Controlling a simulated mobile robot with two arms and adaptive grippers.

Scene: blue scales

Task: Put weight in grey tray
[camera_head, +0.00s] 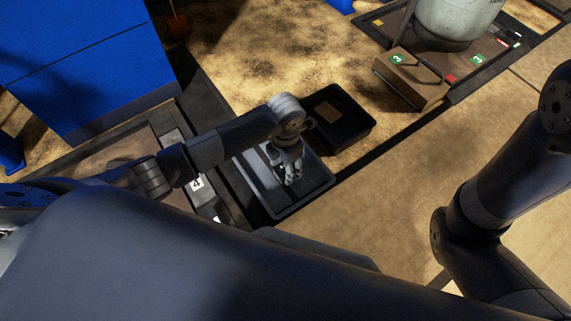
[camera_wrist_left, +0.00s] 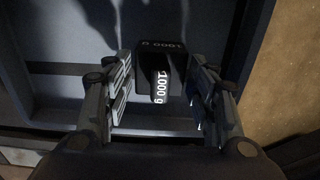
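A black weight marked "1000 g" (camera_wrist_left: 162,82) is between the two fingers of my left gripper (camera_wrist_left: 162,100) in the left wrist view. Narrow gaps seem to show on both sides of it, so the fingers look open around it. The grey tray (camera_wrist_left: 52,113) lies beneath them. In the head view my left gripper (camera_head: 291,178) points down inside the outline of the grey tray (camera_head: 312,199). The weight cannot be made out there. My right arm shows at the right, but its gripper is out of view.
A black box (camera_head: 357,122) with a brown patch stands just behind the grey tray. A brown case marked 3 (camera_head: 408,80) and a pale tank (camera_head: 455,18) are at the upper right. A blue cabinet (camera_head: 85,60) stands at the upper left. Bare floor lies right of the trays.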

